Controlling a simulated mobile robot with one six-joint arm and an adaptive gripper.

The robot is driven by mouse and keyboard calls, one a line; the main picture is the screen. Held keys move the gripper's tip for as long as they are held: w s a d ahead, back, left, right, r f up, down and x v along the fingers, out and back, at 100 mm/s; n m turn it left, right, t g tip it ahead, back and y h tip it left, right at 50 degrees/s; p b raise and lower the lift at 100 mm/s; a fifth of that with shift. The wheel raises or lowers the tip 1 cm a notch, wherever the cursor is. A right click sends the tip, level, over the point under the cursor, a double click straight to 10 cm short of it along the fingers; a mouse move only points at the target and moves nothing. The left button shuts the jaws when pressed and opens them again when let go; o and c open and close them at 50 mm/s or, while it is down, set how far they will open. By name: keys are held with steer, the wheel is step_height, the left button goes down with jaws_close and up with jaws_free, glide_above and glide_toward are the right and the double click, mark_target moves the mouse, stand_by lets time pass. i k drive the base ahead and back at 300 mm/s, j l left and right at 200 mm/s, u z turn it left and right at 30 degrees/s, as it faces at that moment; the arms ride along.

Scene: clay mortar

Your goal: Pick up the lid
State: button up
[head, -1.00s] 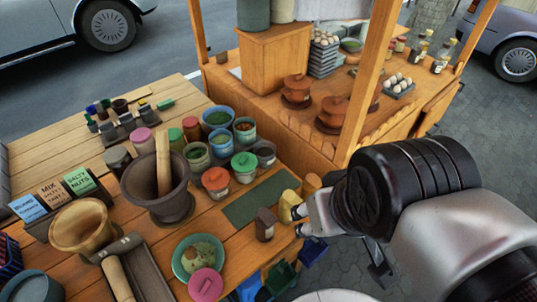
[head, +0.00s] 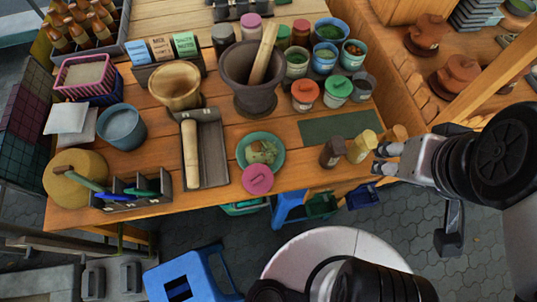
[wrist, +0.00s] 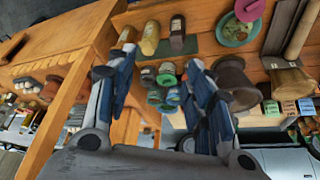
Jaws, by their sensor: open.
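A round pink lid (head: 257,179) with a small knob lies at the front edge of the table, against the rim of a green plate (head: 272,137) with food. In the wrist view the pink lid (wrist: 248,9) shows at the top right. My gripper (head: 379,159) is open and empty, well to the right of the lid, beside a yellow bottle (head: 361,147). In the wrist view my gripper (wrist: 162,62) has its fingers spread apart. Other lids, red (head: 305,92) and green (head: 339,86), sit on jars behind.
A dark bottle (head: 332,152) and the yellow bottle stand between my gripper and the lid. A mortar with pestle (head: 248,75) stands behind the plate. A grey tray (head: 214,150) lies to the left. A wooden post (head: 500,65) rises at right.

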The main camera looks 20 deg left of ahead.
mark_target(257, 179)
steer(key=i+l+u, duration=0.1)
steer(key=l+u, duration=0.2)
steer(key=i+l+u, duration=0.1)
steer(key=l+u, duration=0.2)
steer(key=l, duration=0.15)
steer(key=u, duration=1.55)
